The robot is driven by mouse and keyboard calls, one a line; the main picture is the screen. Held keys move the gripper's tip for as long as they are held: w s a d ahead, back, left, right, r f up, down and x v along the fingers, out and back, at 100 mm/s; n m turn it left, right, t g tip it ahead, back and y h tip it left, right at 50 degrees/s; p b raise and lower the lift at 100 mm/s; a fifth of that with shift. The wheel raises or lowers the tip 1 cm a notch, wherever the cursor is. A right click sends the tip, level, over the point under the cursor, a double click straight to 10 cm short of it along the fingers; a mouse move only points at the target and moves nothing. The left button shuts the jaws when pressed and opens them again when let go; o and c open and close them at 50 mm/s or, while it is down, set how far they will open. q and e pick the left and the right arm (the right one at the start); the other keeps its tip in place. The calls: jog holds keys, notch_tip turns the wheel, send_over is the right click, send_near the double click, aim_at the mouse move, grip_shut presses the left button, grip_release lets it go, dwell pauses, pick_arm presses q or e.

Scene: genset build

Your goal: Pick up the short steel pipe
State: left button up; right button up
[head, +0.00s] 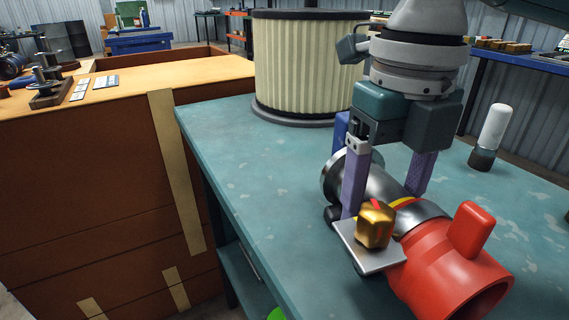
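The short steel pipe (383,186) lies on the teal bench, a shiny grey cylinder with a round flange at its far left end. My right gripper (388,190) comes down from above with its two purple fingers spread on either side of the pipe. The near finger overlaps the pipe's left side and the far finger is partly hidden behind it. Whether the fingers press on the pipe cannot be told. My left gripper is not in view.
A red pipe piece (450,267) sits at the steel pipe's near end, with a gold block (375,225) on a grey plate beside it. A large pleated filter (300,62) stands behind. A white-topped cylinder (492,132) stands right. The bench's left part (235,150) is clear.

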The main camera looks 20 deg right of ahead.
grip_shut()
jog(key=shift+r, duration=0.1)
